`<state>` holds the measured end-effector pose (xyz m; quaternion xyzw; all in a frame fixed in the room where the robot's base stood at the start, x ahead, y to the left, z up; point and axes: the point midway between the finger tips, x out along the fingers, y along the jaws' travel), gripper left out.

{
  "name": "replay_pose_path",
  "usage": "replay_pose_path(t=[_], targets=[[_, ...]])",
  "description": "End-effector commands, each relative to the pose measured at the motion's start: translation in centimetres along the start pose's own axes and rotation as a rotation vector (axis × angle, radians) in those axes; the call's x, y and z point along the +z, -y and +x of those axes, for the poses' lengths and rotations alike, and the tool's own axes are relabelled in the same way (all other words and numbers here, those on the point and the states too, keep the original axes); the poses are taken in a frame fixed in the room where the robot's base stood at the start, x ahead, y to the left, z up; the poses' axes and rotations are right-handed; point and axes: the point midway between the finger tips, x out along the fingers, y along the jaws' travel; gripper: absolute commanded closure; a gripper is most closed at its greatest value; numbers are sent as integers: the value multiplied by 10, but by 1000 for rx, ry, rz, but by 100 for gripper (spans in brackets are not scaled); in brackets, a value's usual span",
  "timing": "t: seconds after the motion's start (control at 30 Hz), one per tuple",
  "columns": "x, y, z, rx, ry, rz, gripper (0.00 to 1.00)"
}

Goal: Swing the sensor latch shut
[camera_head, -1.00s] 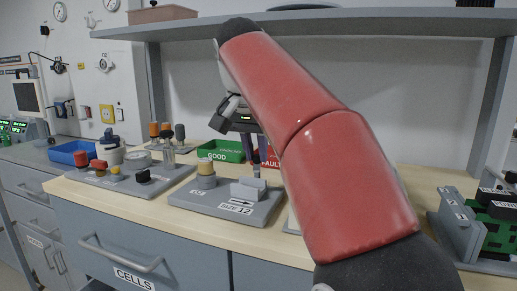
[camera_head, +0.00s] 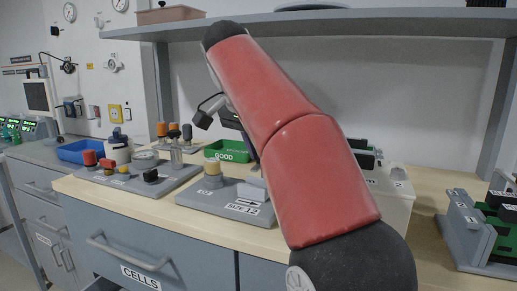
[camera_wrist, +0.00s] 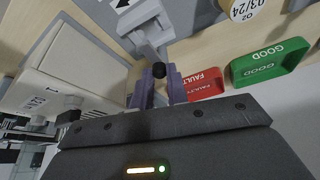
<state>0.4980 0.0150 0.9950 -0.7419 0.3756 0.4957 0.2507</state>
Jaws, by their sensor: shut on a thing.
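The grey board marked SIZE 12 (camera_head: 222,203) lies on the bench and carries a cream-topped O2 sensor (camera_head: 212,175) and a grey latch piece (camera_head: 252,190), partly covered by my red arm. In the wrist view, the sensor's dated round top (camera_wrist: 245,8) is at the upper right and the grey latch piece (camera_wrist: 150,38) is at the top middle. My gripper (camera_wrist: 157,82) has purple fingers closed on a small black knob (camera_wrist: 158,71) at the end of the latch piece. In the head view the fingers are hidden behind my arm. Whether the latch touches the sensor cannot be told.
A green GOOD tray (camera_head: 226,152) stands behind the board, with a red FAULTY tray (camera_wrist: 206,84) beside it. A white box (camera_head: 392,200) stands to the right. A board with knobs (camera_head: 140,178) lies to the left. A shelf (camera_head: 330,20) hangs above.

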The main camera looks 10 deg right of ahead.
Motion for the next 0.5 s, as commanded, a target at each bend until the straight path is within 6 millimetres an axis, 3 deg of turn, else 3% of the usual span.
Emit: replay_pose_path(t=[0.13,0.17,0.3,0.5], targets=[[0,0,0,-2,-1,0,100],[0,0,0,-3,-1,0,83],[0,0,0,-2,-1,-1,65],[0,0,0,-2,0,-1,62]])
